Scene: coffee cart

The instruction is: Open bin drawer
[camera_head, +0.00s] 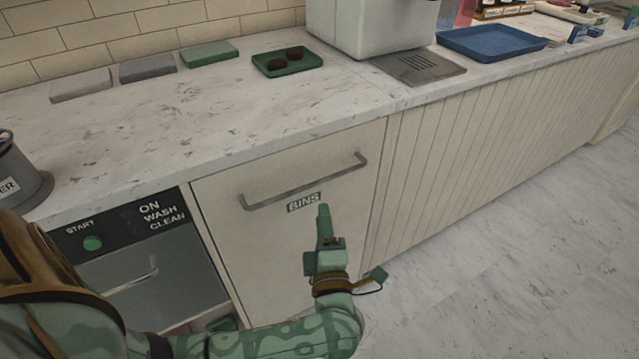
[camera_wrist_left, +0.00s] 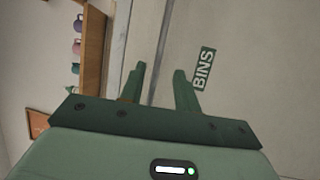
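The bin drawer (camera_head: 240,228) is a cream front panel under the counter, shut, with a green BINS label (camera_head: 304,202). Its grey bar handle (camera_head: 305,186) runs across the upper part of the panel. My left gripper (camera_head: 323,210) is in front of the panel, just below the handle and beside the label, apart from the handle. In the left wrist view its two fingers (camera_wrist_left: 158,80) are spread with nothing between them, and the BINS label (camera_wrist_left: 203,69) lies to their right. My right gripper is not in view.
Left of the drawer is a dark washer (camera_head: 150,265) with a START button. On the marble counter (camera_head: 180,130) lie several cloths, a green tray (camera_head: 262,68) with dark items, a blue tray (camera_head: 490,50) and a drip grate (camera_head: 418,66). The floor at right is clear.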

